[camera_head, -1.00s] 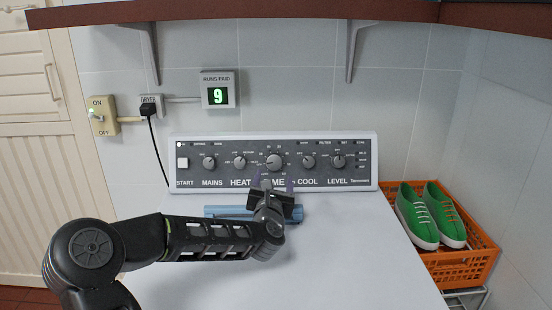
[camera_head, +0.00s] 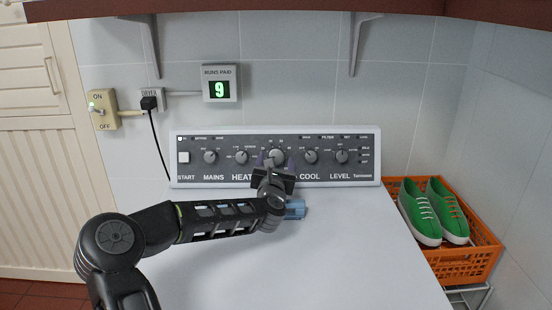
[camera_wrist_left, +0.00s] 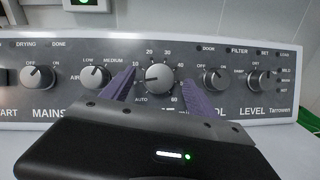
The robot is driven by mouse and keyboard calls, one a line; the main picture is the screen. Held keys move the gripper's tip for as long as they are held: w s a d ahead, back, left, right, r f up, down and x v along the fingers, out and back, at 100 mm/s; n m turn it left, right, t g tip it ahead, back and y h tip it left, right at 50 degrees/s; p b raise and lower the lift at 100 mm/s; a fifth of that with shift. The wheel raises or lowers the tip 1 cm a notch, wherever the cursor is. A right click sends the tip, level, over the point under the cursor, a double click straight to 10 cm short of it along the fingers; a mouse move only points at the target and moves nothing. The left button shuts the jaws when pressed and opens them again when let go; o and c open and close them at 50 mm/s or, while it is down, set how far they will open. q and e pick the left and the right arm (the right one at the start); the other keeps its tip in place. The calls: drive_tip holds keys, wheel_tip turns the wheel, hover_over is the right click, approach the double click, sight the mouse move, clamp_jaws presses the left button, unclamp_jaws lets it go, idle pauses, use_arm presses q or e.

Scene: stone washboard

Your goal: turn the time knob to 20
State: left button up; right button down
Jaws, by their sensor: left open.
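The time knob (camera_head: 277,157) is the large middle round knob on the dryer's grey panel. In the left wrist view the time knob (camera_wrist_left: 158,78) has marks for 10, 20, 30, 40, 60 and AUTO around it. Its pointer seems to face left, near the 10 mark, but this is hard to tell exactly. My left gripper (camera_head: 276,166) is open in front of the knob. In the wrist view its purple fingers (camera_wrist_left: 158,92) stand on either side of the knob, with gaps visible. The TIME label is hidden by the gripper. My right gripper is not in view.
The panel (camera_head: 190,178) has smaller knobs on both sides, close to the fingers. An orange crate (camera_head: 470,265) with green shoes stands at right. A shelf overhangs above.

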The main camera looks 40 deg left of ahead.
use_arm(q)
drive_tip(key=shift+x, duration=0.9)
drive_tip(key=shift+c, duration=0.5)
drive_tip(key=c, duration=1.3)
drive_tip(key=shift+o, duration=0.2)
